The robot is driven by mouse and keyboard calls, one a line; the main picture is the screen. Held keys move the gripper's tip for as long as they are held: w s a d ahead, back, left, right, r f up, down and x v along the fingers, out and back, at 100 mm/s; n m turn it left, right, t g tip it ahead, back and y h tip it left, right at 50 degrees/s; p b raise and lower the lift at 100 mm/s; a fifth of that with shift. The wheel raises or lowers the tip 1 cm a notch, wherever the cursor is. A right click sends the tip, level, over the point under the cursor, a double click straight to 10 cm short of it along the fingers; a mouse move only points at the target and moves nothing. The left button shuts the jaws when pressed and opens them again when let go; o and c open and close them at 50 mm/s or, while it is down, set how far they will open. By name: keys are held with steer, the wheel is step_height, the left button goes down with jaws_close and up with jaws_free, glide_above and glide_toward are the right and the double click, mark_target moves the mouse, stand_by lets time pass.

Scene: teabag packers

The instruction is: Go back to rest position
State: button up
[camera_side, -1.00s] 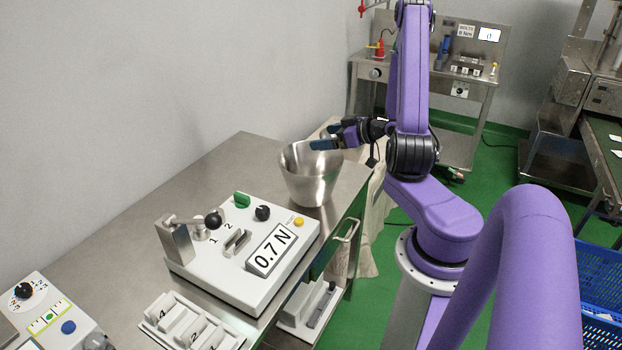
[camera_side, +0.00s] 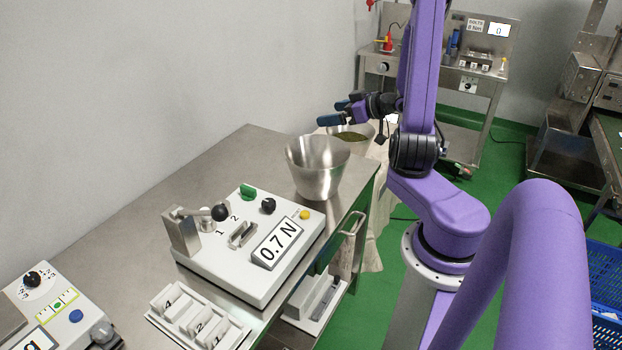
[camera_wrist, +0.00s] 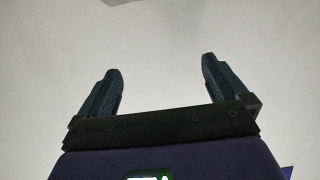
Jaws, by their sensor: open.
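My gripper (camera_side: 338,112) is in the air behind the metal bucket in the side view, its fingers pointing left. It is near a sack with an open round top (camera_side: 350,134) that shows dark greenish contents. In the wrist view my gripper (camera_wrist: 160,95) has its two dark fingers wide apart, with nothing between them. Only a plain pale wall (camera_wrist: 160,50) shows beyond the fingers. The metal bucket (camera_side: 317,170) stands upright at the table's far right corner, apart from my gripper.
A white tester reading 0.7 N (camera_side: 250,245) sits on the steel table (camera_side: 215,165). A tray with numbered compartments (camera_side: 195,318) and another control box (camera_side: 55,310) are in front. A steel cart (camera_side: 430,72) stands behind my arm. Blue crates (camera_side: 605,280) are at the right.

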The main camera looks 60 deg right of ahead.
steer(key=w+a+n+g, duration=0.3)
steer(key=a, duration=0.4)
steer(key=w+a+n+g, duration=0.2)
steer(key=w+a, duration=0.2)
steer(key=a, duration=0.3)
steer(key=s+a+n+g, duration=0.3)
steer(key=s+a, duration=0.4)
steer(key=a, duration=0.5)
steer(key=s+a+r+n+g, duration=0.1)
steer(key=s+a+n+g, duration=0.1)
steer(key=s, duration=0.8)
steer(key=s+a+r+n+g, duration=0.1)
steer(key=s+a, duration=0.4)
steer(key=s, duration=0.5)
steer(key=shift+r+n+g, duration=0.35)
steer(key=shift+n+g, duration=0.45)
steer(key=shift+g, duration=0.3)
